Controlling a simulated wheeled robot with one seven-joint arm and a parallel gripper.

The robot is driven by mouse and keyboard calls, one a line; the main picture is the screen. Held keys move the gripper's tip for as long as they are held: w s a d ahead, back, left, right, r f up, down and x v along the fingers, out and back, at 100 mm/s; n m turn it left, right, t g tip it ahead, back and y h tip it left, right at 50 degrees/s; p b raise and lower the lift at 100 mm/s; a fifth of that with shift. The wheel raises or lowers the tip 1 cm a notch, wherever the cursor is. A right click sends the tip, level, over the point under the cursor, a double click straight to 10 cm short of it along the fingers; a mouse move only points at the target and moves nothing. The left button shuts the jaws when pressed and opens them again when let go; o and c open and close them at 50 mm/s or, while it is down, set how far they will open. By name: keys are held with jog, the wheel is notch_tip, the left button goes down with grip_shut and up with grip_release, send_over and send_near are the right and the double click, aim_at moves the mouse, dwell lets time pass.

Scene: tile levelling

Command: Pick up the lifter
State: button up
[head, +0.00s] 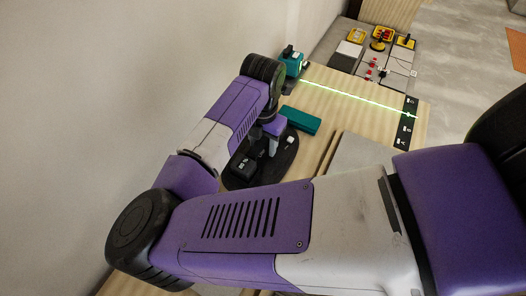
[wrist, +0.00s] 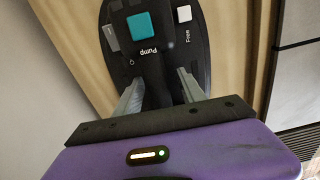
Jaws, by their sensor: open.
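The lifter (head: 284,158) is a black oval device lying on the light wooden surface, partly hidden behind my arm in the head view. In the wrist view the lifter (wrist: 151,55) shows a teal button, a white button and the words Pump and Free. My gripper (wrist: 160,78) is open, its two grey fingers apart on either side of a dark part of the lifter. I cannot tell whether the fingers touch it. In the head view my gripper (head: 272,146) points down over the lifter.
A teal box (head: 300,120) lies just behind the lifter. A teal and black device (head: 291,62) stands farther back, near a green laser line. A black strip (head: 405,124) marked with letters lies at right. Grey tiles (head: 368,72) with red and yellow items are at the back. A wall rises at left.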

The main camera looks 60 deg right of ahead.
grip_shut()
jog(key=shift+r, duration=0.1)
